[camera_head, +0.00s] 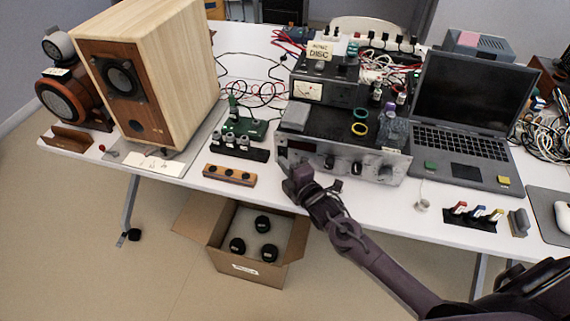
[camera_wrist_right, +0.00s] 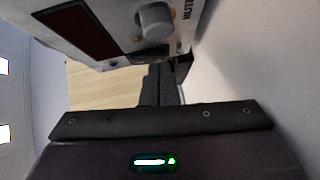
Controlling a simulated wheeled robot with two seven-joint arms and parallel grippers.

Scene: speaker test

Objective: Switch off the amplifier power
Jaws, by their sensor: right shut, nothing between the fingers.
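The amplifier (camera_head: 398,166) is a wide unit with a silver front panel, a dark display and several round knobs, near the table's front edge in the head view. My right gripper (camera_head: 286,165) is shut and empty at the left end of this panel. It hides part of the panel there, so I cannot make out the power switch. In the right wrist view, the shut fingers (camera_wrist_right: 166,84) are close by the panel. A dark red display (camera_wrist_right: 80,28) and a grey knob (camera_wrist_right: 155,20) show above them. Whether the fingers touch the panel is unclear. My left gripper is not in view.
A wooden speaker (camera_head: 155,60) stands at the left. A small wooden block with knobs (camera_head: 229,175) lies left of my gripper. An open laptop (camera_head: 465,140) stands right of the amplifier. A cardboard box (camera_head: 240,266) with black round things sits on the floor.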

